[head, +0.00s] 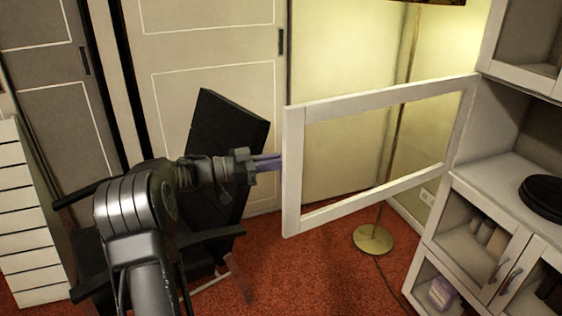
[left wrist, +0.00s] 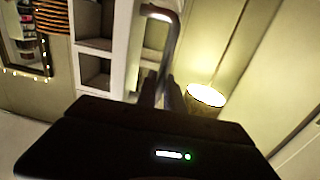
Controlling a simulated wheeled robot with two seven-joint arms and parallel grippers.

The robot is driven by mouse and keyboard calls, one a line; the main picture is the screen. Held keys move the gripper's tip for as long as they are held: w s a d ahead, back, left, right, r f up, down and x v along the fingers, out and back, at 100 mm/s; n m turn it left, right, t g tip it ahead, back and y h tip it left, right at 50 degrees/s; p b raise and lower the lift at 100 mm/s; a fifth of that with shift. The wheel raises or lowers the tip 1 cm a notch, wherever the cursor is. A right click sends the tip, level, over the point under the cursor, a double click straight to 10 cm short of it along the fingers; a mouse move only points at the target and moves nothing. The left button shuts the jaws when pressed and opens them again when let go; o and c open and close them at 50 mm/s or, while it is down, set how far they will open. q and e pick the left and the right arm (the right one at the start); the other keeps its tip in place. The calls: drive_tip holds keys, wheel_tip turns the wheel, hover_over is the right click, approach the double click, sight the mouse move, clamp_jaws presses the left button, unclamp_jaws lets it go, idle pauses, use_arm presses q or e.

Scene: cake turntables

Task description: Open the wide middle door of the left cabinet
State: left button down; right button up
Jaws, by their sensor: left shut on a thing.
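The wide middle door (head: 292,190) is a white frame around a clear pane. It stands swung out from the white cabinet (head: 500,165), joined to it at the right, and the open middle compartment shows behind it. My left gripper (head: 268,163) is at the door's free left edge. In the left wrist view its fingers (left wrist: 163,92) are closed around the lower part of a curved metal handle (left wrist: 162,13). In the head view the handle itself is hidden. My right gripper is in neither view.
A floor lamp has its round base (head: 373,241) on the red carpet behind the door. A black chair (head: 225,140) stands close behind my left arm. A white drawer unit (head: 25,225) is at the far left. A black round object (head: 543,195) lies in the cabinet.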

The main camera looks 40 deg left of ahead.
use_arm(q)
drive_tip(key=shift+d, duration=0.1)
drive_tip(key=c, duration=1.8)
unclamp_jaws()
drive_tip(key=shift+w, duration=0.15)
drive_tip(key=shift+o, duration=0.2)
drive_tip(key=shift+s, duration=0.2)
drive_tip(key=v, duration=0.7)
drive_tip(key=shift+s+a+b, duration=0.15)
drive_tip(key=shift+a+b, duration=0.1)
drive_tip(key=shift+b, duration=0.2)
